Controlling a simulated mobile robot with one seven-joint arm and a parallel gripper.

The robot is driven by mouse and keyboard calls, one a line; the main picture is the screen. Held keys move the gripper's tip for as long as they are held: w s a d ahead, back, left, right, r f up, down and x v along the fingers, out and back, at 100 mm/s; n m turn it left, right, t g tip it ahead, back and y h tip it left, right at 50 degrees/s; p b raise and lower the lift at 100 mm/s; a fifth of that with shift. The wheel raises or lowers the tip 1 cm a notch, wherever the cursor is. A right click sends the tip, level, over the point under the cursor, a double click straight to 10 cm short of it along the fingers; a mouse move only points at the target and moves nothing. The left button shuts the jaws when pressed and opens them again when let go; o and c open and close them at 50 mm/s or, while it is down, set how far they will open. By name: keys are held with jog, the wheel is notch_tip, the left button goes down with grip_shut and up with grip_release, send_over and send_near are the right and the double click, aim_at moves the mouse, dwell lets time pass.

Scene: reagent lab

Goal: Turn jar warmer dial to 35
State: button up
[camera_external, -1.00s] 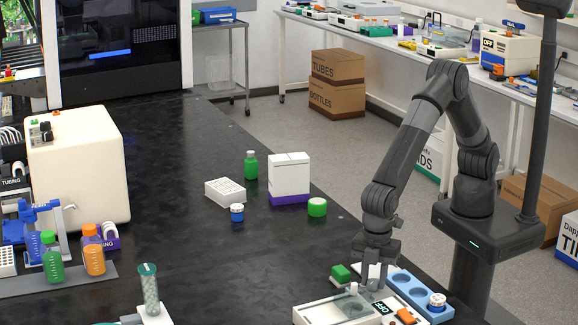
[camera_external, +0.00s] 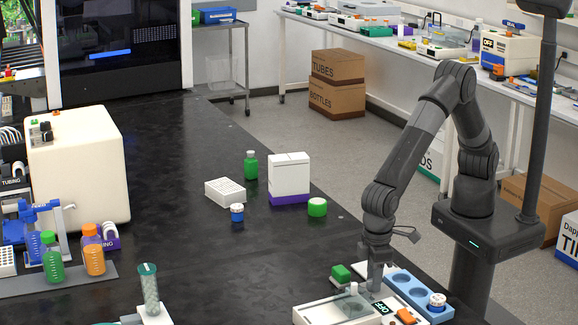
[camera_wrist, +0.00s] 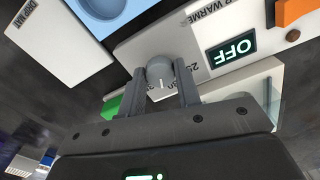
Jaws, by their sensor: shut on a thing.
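The jar warmer (camera_external: 318,315) is a pale box at the near edge of the black bench. In the wrist view its panel (camera_wrist: 205,42) shows a lit display (camera_wrist: 232,48) reading OFF. The dial (camera_wrist: 160,71) is a small grey round knob with a pale pointer line. Numbers around it are partly hidden by my fingers; 25 and 30 can be partly made out. My gripper (camera_wrist: 161,84) is shut on the dial, one finger on each side. In the external view my gripper (camera_external: 375,283) points down over the warmer and hides the dial.
A blue rack (camera_external: 407,287) with round wells stands right beside the warmer, a white-and-blue jar (camera_external: 437,301) in one well. An orange switch (camera_external: 406,316) is near the display.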

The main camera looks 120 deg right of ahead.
jog(key=m, duration=0.4)
jog(key=shift+m, duration=0.4)
dwell(0.4)
jog(key=o, duration=1)
jog(key=shift+c, duration=0.2)
notch_tip(320, 180, up, 11)
